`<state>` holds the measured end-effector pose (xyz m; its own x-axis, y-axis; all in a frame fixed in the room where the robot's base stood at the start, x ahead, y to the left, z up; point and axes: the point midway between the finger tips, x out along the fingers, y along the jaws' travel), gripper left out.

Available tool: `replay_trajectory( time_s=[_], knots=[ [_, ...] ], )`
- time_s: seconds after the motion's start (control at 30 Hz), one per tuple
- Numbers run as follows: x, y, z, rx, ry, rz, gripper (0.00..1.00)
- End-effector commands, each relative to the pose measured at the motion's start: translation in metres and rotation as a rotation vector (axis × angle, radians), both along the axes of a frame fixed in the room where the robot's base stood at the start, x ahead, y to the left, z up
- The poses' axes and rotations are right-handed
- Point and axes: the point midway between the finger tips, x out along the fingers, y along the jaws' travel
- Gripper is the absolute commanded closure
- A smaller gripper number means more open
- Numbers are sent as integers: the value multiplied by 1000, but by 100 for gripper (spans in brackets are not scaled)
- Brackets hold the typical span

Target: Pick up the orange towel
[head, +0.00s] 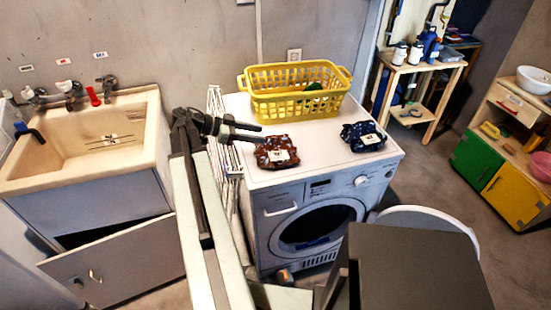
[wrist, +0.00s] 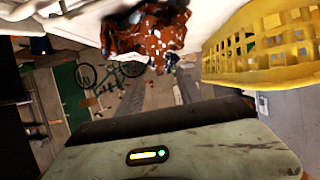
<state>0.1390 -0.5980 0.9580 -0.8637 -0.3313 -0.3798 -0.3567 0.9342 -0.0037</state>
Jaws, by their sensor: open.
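The orange towel (head: 277,151) is a rust-orange, patterned folded bundle with a pale label, lying on the left part of the washing machine's top. In the wrist view the towel (wrist: 150,32) shows at the top, left of the yellow basket. My gripper (head: 263,133) is open and empty, just left of and above the towel in the head view, with its fingers pointing right. The fingers look apart from the towel, but the exact height gap is hard to judge.
A yellow basket (head: 300,110) with something green inside stands behind the towel on the washing machine (head: 260,178). A dark blue patterned bundle (head: 363,136) lies to the right. A white drying rack (head: 226,165) stands left of the machine, beside the sink (head: 82,173).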

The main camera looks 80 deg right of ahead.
Motion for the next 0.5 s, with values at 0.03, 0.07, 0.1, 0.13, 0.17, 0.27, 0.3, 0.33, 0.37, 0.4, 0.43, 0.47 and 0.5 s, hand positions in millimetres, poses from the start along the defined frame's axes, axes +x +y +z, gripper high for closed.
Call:
replay_trajectory(
  time_s=[0.03,0.07,0.1,0.13,0.17,0.27,0.3,0.33,0.37,0.4,0.43,0.47,0.5],
  knots=[
    [-4,-1,-3,2,0,-1,56],
    [-7,-2,-5,2,0,-1,56],
    [-12,-4,-8,2,0,-1,56],
    [-15,-5,-9,2,0,-1,56],
    [-18,-6,-11,3,-1,0,56],
    [-22,-8,-11,3,-1,1,56],
    [-22,-8,-11,3,-1,1,56],
    [-24,-9,-12,3,-1,1,56],
    [-26,-9,-14,4,-1,0,56],
    [-30,-11,-18,3,-1,0,56],
    [-34,-12,-20,3,-1,0,56],
    [-37,-13,-24,3,-2,0,56],
    [-44,-16,-28,4,-2,-1,56]
  ],
)
